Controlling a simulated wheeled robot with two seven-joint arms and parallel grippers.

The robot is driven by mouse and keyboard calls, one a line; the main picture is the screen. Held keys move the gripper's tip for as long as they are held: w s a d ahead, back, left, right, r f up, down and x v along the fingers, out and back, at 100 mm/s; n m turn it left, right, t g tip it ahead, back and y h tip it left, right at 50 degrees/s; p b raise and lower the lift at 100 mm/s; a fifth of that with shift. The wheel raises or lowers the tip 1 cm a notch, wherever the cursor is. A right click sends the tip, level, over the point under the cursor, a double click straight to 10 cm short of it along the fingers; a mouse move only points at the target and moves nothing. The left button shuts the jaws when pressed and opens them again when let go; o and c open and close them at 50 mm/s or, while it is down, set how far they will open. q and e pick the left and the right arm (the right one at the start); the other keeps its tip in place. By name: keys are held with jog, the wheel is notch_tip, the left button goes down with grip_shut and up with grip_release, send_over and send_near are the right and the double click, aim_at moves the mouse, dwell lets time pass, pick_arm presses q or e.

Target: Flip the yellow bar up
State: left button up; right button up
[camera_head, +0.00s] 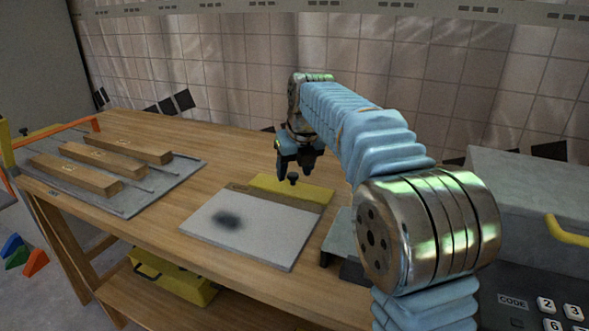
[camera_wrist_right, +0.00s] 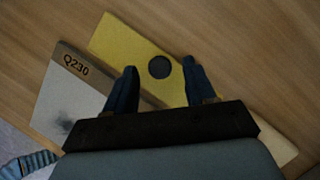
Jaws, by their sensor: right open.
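The yellow bar (camera_head: 314,193) lies flat along the back edge of a pale panel (camera_head: 265,238) on the wooden table. A black knob (camera_head: 293,178) stands on the bar. My right gripper (camera_head: 296,171) is open above the bar, pointing down. In the right wrist view the yellow bar (camera_wrist_right: 120,44) runs diagonally, and the round knob (camera_wrist_right: 160,67) appears between the open fingertips of my right gripper (camera_wrist_right: 160,69). I cannot tell whether the fingers touch the knob. My left gripper is not in view.
A grey board (camera_head: 128,193) with several wooden blocks lies at the table's left. A grey keypad unit (camera_head: 525,185) stands at the right. A yellow box (camera_head: 180,282) sits on the lower shelf.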

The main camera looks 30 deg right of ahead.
jog(key=shift+w+f, duration=0.1)
jog(key=shift+f, duration=0.2)
